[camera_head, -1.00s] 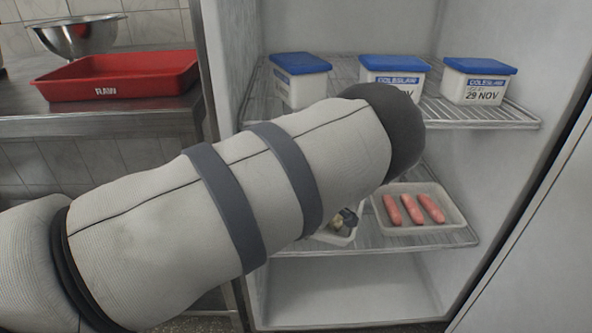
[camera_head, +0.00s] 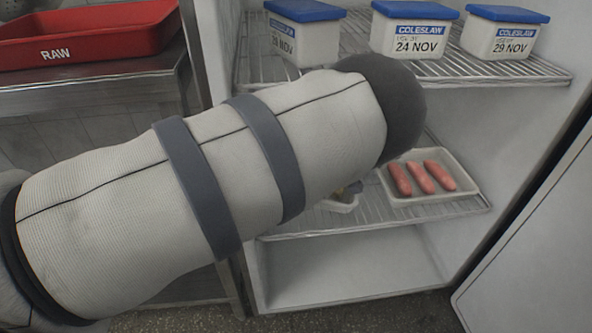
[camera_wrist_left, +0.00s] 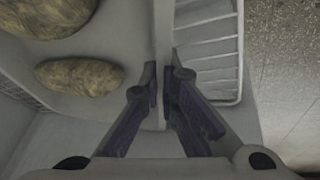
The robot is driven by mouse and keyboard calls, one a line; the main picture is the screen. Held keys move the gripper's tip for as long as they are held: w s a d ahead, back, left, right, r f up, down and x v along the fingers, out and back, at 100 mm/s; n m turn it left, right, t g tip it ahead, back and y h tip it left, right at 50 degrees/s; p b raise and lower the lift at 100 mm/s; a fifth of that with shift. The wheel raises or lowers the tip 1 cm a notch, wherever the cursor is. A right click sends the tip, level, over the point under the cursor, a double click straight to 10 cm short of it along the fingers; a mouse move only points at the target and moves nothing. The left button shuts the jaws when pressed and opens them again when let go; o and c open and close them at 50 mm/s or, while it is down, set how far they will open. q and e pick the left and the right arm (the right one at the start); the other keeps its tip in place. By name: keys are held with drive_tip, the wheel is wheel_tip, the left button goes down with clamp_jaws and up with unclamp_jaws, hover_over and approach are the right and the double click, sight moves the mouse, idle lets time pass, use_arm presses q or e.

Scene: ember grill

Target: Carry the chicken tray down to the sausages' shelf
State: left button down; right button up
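The chicken tray is a pale tray holding brownish chicken pieces, shown in the left wrist view; its rim (camera_wrist_left: 163,35) runs between my left gripper's fingers. My left gripper (camera_wrist_left: 162,82) appears closed on that rim. In the head view my left arm hides the gripper and most of the chicken tray; only a small corner (camera_head: 343,206) shows below the forearm, left of the sausages. The sausage tray (camera_head: 465,186), with three pink sausages (camera_head: 422,178), sits on the lower wire shelf (camera_head: 440,213). I cannot tell whether the chicken tray touches this shelf. My right gripper is out of view.
The upper wire shelf (camera_head: 520,72) holds three blue-lidded coleslaw tubs (camera_head: 415,36). The fridge's right wall is close beside the sausage tray. An empty fridge floor (camera_head: 345,280) lies below. A red RAW tray (camera_head: 100,45) stands on the steel counter (camera_head: 120,90) at left.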

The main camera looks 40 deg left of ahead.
use_arm(q)
drive_tip(key=shift+w+a+f, duration=0.1)
drive_tip(key=shift+f, duration=0.05)
drive_tip(key=c, duration=2.2)
unclamp_jaws()
drive_tip(key=shift+f, duration=0.1)
drive_tip(key=shift+c, duration=0.2)
drive_tip(key=o, duration=0.4)
drive_tip(key=shift+d, duration=0.2)
drive_tip(key=shift+o, duration=0.2)
